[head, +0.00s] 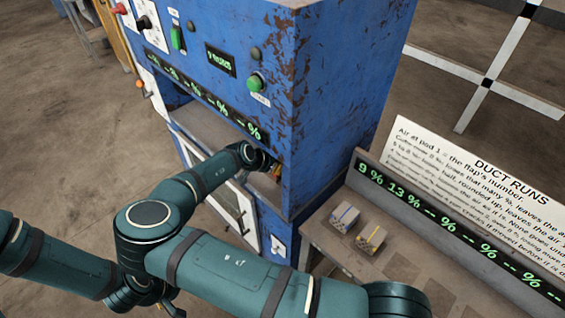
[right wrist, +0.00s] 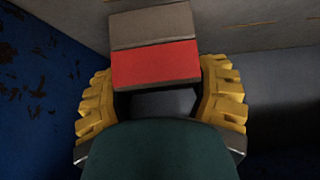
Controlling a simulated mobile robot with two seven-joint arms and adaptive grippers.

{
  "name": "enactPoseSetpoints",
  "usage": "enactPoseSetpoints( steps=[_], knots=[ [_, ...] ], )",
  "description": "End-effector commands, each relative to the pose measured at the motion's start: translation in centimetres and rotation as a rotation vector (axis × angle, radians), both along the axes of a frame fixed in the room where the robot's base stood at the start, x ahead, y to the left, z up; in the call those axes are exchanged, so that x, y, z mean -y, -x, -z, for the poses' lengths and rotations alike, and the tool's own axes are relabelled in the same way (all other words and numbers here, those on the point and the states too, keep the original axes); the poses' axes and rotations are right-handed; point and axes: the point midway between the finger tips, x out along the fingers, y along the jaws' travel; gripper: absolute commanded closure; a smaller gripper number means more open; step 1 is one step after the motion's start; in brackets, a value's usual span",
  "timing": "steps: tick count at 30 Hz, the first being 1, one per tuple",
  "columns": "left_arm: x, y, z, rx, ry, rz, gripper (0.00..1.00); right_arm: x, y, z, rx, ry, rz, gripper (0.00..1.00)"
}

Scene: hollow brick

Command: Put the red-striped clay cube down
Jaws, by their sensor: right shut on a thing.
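The red-striped clay cube (right wrist: 155,62) is grey-brown with a broad red band, seen close up in the right wrist view. My right gripper (right wrist: 158,85) has its yellow ribbed fingers on both sides of the cube and is shut on it. In the head view my right gripper (head: 276,172) reaches into the open bay of the blue machine (head: 335,90), and the cube is hidden there. Whether the cube touches a surface cannot be told. My left gripper (head: 165,303) shows only partly at the bottom edge, dark and unclear.
A blue-striped cube (head: 344,217) and a yellow-striped cube (head: 371,238) sit on the bench (head: 330,245) at right, with dark square spots beside them. A percent display (head: 445,225) and a "DUCT RUNS" sign (head: 480,180) stand behind. The bay's side wall is close to my right gripper.

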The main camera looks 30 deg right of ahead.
Motion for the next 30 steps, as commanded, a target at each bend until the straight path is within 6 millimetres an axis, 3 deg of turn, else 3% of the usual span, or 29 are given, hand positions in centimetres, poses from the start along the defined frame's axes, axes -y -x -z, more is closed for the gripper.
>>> enactPoseSetpoints(
  steps=[9,20,21,23,30],
  knots=[
    [0.0,0.0,-0.4,0.000,0.000,0.001,0.00,2.8,-1.0,2.1,0.001,0.001,0.001,0.72],
    [0.0,0.0,-0.1,0.000,0.000,0.000,0.00,2.8,-1.0,2.6,0.002,-0.001,0.001,0.72],
    [0.0,0.0,-0.2,0.000,0.000,0.000,0.00,2.8,-1.0,2.5,0.001,0.000,0.001,0.20],
    [0.0,0.0,-0.2,0.000,0.000,0.000,0.00,2.8,-1.0,2.5,0.001,0.000,0.001,0.00],
    [0.0,0.0,-0.2,0.000,0.000,0.000,0.00,2.8,-1.0,2.4,0.001,0.000,0.001,0.00]
  ],
)
